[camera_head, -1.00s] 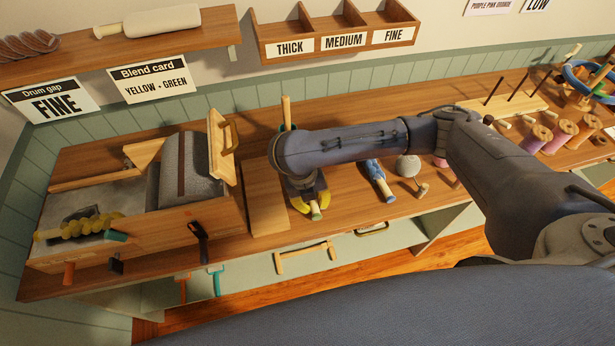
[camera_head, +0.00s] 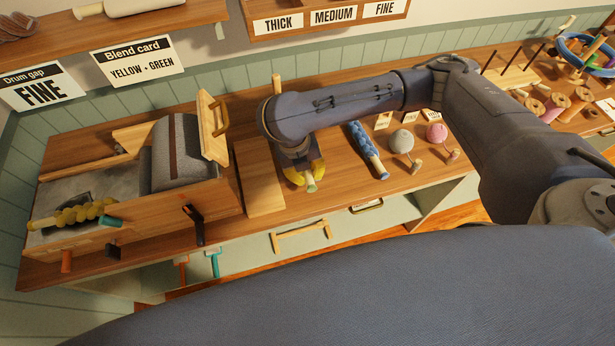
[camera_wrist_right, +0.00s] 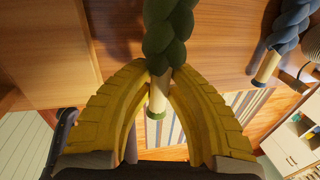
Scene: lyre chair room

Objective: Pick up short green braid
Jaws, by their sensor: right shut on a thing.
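The short green braid is dark green on a pale wooden core with a green end. In the right wrist view the braid (camera_wrist_right: 168,38) runs down from the top edge, and its core passes between my yellow fingertips. My right gripper (camera_wrist_right: 158,82) is shut on it at the bare core just below the braiding. In the head view my right gripper (camera_head: 304,176) is over the bench beside a wooden board, with the green tipped end of the braid (camera_head: 310,185) showing between the fingers. My arm hides most of the braid there. My left gripper is not in view.
A blue braid (camera_head: 367,148) lies to the right, with a grey ball (camera_head: 401,141) and a pink ball (camera_head: 437,132) beyond it. The drum machine (camera_head: 183,155) stands left, with a yellow braid (camera_head: 72,215) on its tray. The wooden board (camera_head: 258,178) lies between.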

